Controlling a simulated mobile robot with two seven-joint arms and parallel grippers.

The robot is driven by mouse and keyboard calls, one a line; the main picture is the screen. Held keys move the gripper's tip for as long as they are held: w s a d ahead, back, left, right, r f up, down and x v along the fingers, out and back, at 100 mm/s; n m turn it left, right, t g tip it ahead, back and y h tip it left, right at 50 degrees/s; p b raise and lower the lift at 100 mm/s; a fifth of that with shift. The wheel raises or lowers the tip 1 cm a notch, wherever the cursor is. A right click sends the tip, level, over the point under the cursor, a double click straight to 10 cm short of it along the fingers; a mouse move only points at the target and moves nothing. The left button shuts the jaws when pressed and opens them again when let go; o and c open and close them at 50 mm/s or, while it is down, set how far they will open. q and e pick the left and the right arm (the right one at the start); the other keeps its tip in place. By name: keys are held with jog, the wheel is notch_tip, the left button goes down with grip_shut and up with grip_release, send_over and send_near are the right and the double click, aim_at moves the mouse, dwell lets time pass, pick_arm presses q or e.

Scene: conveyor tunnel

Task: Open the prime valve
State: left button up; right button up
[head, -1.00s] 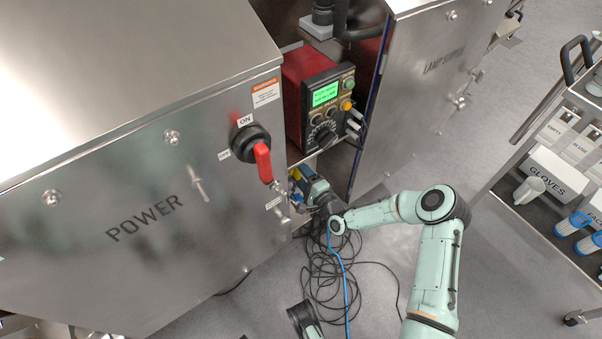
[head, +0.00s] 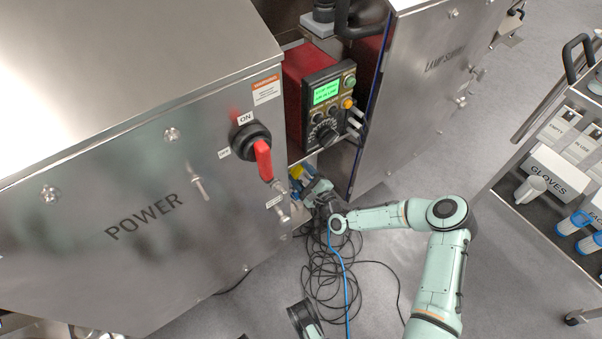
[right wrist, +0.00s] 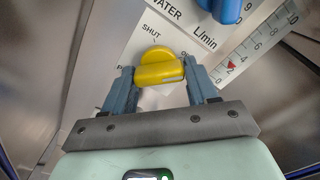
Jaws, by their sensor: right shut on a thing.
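The yellow valve knob (right wrist: 158,72) is on a white panel in the right wrist view, just below a printed "SHUT" mark. Letters at its left and right are partly hidden by the fingers. My right gripper (right wrist: 162,84) has one finger on each side of the knob and is shut on it. The knob's raised bar lies nearly level between the fingers. In the head view my right gripper (head: 304,184) reaches into the gap beside the power cabinet, with a little of the yellow knob (head: 297,172) showing.
A blue knob (right wrist: 227,9) and a flow scale (right wrist: 252,57) are close by. Loose cables (head: 325,268) lie on the floor below. A cart (head: 545,165) stands at right.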

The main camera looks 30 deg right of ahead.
dwell(0.4)
jog(key=o, duration=1)
jog(key=shift+c, duration=0.2)
pick_arm(q)
jog(key=shift+t, duration=0.3)
jog(key=r+p, duration=0.1)
jog(key=d+r+p, duration=0.1)
jog(key=r, duration=0.1)
jog(key=w+r+p, duration=0.1)
jog(key=shift+d+r, duration=0.2)
jog(key=shift+d, duration=0.1)
pick_arm(e)
jog(key=s+d, duration=0.1)
jog(key=s, duration=1.2)
jog(key=shift+s, duration=0.25)
